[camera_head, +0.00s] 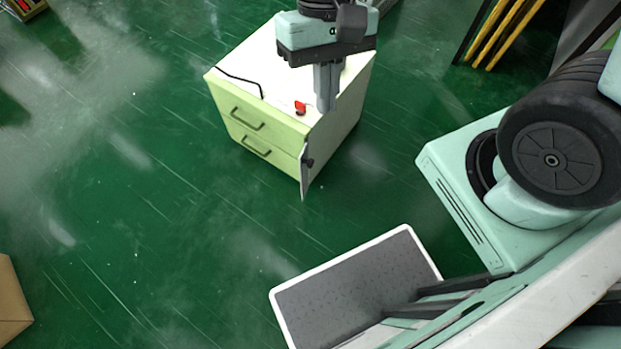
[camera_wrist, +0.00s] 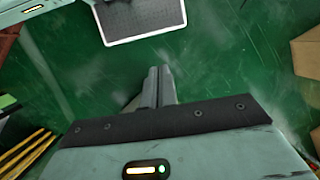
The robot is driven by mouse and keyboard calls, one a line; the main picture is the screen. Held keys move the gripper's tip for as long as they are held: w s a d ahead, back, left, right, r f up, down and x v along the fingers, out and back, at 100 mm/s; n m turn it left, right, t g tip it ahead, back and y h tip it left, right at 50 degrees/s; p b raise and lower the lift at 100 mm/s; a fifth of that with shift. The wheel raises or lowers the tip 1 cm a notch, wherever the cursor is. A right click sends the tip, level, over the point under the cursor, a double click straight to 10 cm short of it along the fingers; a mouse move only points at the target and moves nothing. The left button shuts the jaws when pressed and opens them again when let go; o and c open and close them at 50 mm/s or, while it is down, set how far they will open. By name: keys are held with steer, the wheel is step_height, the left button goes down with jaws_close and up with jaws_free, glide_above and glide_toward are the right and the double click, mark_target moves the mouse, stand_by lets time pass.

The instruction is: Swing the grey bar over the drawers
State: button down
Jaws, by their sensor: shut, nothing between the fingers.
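A pale cream drawer cabinet (camera_head: 274,120) stands on the green floor in the head view, with two handled drawers on its front. The grey bar (camera_head: 304,172) is a narrow upright plate at the front right corner, with a small dark knob on it. It stands out at the edge of the drawers, not across their fronts. My gripper (camera_head: 326,108) is above the right part of the cabinet top, pointing down, shut and empty, apart from the bar. In the wrist view my gripper (camera_wrist: 158,72) shows its fingers together; the bar cannot be made out there.
A small red object (camera_head: 300,107) and a black cable (camera_head: 240,80) lie on the cabinet top. Yellow and dark bars (camera_head: 505,35) stand at the upper right. A cardboard box (camera_head: 12,300) sits at the left edge. Floor in front of the drawers is clear.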

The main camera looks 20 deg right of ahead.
steer(key=w+d+f+n+t+y+b, duration=0.1)
steer(key=w+d+f+n+y+b, duration=0.4)
steer(key=f+n+b, duration=1.05)
steer(key=w+d+f+n+t+y+b, duration=0.2)
steer(key=w+d+f+n+y+b, duration=0.4)
steer(key=f, duration=1.6)
steer(key=w+d+f+n+t+y+b, duration=0.15)
steer(key=d+f+n+y+b, duration=0.5)
steer(key=f+n+b, duration=1.05)
steer(key=w+a+f+m+b, duration=0.1)
steer(key=w+a+b, duration=0.1)
steer(key=a, duration=0.4)
steer(key=w+a+f+m+b, duration=0.1)
steer(key=a+m+b, duration=0.1)
steer(key=a, duration=0.3)
steer(key=shift+w+a+h+b, duration=0.35)
steer(key=shift+w+a+b, duration=0.05)
steer(key=shift+b, duration=0.45)
steer(key=shift+r+p, duration=0.2)
steer(key=shift+p, duration=0.4)
